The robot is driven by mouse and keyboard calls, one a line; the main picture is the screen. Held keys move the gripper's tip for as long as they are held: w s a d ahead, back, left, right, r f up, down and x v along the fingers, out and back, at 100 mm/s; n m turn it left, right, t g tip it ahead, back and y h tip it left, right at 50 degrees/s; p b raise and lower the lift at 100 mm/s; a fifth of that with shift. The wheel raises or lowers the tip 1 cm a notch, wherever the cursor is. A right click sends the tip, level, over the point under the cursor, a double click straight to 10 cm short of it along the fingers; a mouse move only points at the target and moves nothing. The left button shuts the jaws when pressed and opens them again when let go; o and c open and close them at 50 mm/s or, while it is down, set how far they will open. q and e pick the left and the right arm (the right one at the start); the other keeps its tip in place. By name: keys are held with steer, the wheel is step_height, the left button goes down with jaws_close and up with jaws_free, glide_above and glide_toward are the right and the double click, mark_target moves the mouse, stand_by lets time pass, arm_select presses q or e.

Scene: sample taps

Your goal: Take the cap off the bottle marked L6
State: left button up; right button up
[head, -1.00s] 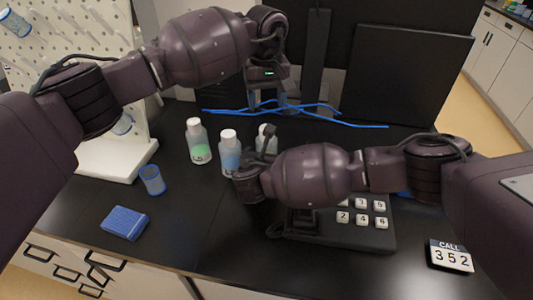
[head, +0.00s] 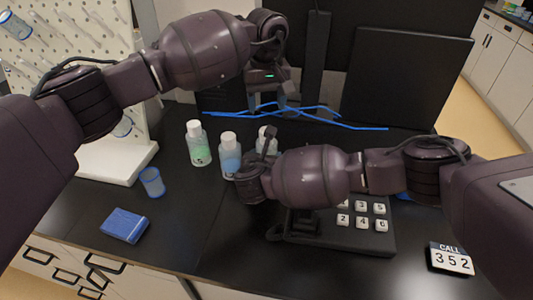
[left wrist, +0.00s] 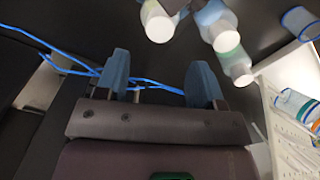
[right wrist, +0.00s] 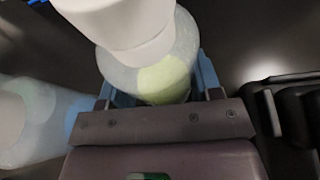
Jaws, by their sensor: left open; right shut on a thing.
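Three capped bottles stand close together on the black bench: one with green liquid (head: 200,153), one with blue liquid (head: 230,162), and a third bottle (head: 264,146) partly hidden by my right arm. I cannot read a mark L6 on any of them. My right gripper (right wrist: 155,80) is shut on the third bottle, which has yellow-green liquid (right wrist: 165,78) and its white cap (right wrist: 120,25) on. The caps also show in the left wrist view, the held bottle's cap (left wrist: 160,28) nearest. My left gripper (head: 268,100) is open and empty behind the bottles, over blue cables.
Blue cables (head: 345,124) lie behind the bottles. A keypad (head: 340,235) and a call sign reading 352 (head: 451,258) are at the right. A blue mesh cup (head: 152,181), a blue box (head: 124,225) and a white pegboard rack (head: 85,50) are at the left.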

arm_select(q)
steer(key=shift+n, duration=0.9)
arm_select(e)
jaws_close()
arm_select(q)
steer(key=n, duration=0.2)
steer(key=shift+n, duration=0.3)
steer(key=shift+f, duration=4.05)
steer(key=c, duration=0.9)
steer(key=o, duration=1)
steer(key=shift+r, duration=0.1)
